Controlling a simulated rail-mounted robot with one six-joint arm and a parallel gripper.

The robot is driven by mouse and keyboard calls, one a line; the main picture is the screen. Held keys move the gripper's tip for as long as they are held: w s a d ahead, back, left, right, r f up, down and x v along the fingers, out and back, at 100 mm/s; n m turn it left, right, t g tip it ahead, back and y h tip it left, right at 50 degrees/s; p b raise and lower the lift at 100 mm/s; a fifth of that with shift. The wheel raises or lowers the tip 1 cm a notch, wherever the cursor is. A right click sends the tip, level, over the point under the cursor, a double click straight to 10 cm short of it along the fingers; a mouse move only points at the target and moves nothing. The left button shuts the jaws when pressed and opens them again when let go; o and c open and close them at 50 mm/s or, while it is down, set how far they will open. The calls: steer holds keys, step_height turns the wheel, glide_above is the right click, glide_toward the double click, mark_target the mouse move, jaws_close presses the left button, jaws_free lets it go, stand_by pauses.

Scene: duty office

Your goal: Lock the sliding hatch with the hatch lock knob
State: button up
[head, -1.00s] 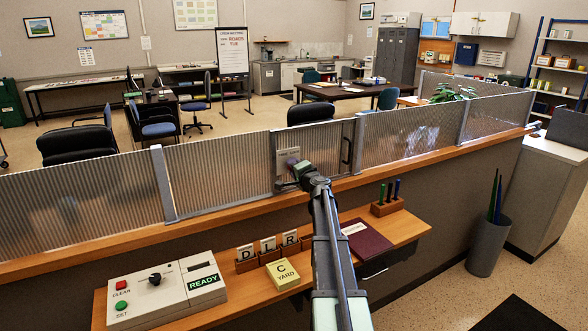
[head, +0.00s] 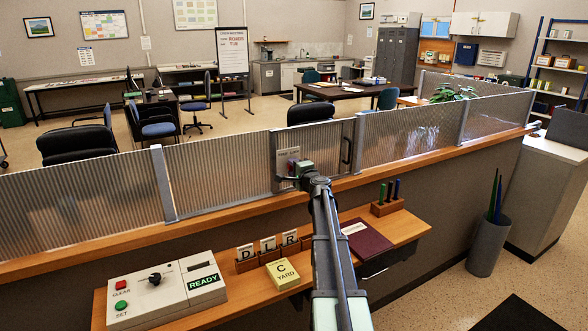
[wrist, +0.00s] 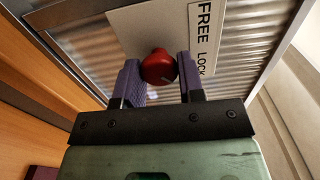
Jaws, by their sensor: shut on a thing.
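The hatch lock knob (wrist: 158,67) is red and round with a pale pointer line, and sits on a light plate (wrist: 150,25) on the ribbed hatch panel. A label beside it reads FREE and LOCK (wrist: 205,40). In the wrist view my gripper (wrist: 160,75) has its two purple-grey fingers on either side of the knob, shut on it. In the head view my gripper (head: 296,174) is at the plate on the sliding hatch (head: 325,146), and the knob is largely hidden there. The hatch's dark vertical handle (head: 346,150) is right of the gripper.
A wooden ledge (head: 240,212) runs below the glazed screen. The lower desk holds a control box (head: 160,290) marked READY, letter cards (head: 268,245), a yellow C YARD block (head: 283,273), a dark red book (head: 366,240) and a pen holder (head: 387,206).

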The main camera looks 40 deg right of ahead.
steer(key=o, duration=0.9)
steer(key=s+a, duration=0.2)
steer(key=s, duration=0.8)
steer(key=shift+s, duration=0.35)
steer(key=s+a+f+n+g+y, duration=0.35)
steer(key=a+f+n+g, duration=0.2)
steer(key=a, duration=0.45)
steer(key=s+a+f+n+g+y, duration=0.35)
steer(key=a+f+n, duration=0.25)
steer(key=a, duration=0.5)
steer(key=s+a+f+n+g+h, duration=0.2)
steer(key=s+a+n+g, duration=0.2)
steer(key=a, duration=0.8)
steer(key=s+a+f+n+g+h, duration=0.1)
steer(key=s+a+f+n+g, duration=0.2)
steer(key=s+a, duration=0.5)
steer(key=a+n+g, duration=0.1)
steer(key=a, duration=0.2)
steer(key=shift+a+f+n+g+h, duration=0.35)
steer(key=shift+g+h, duration=0.05)
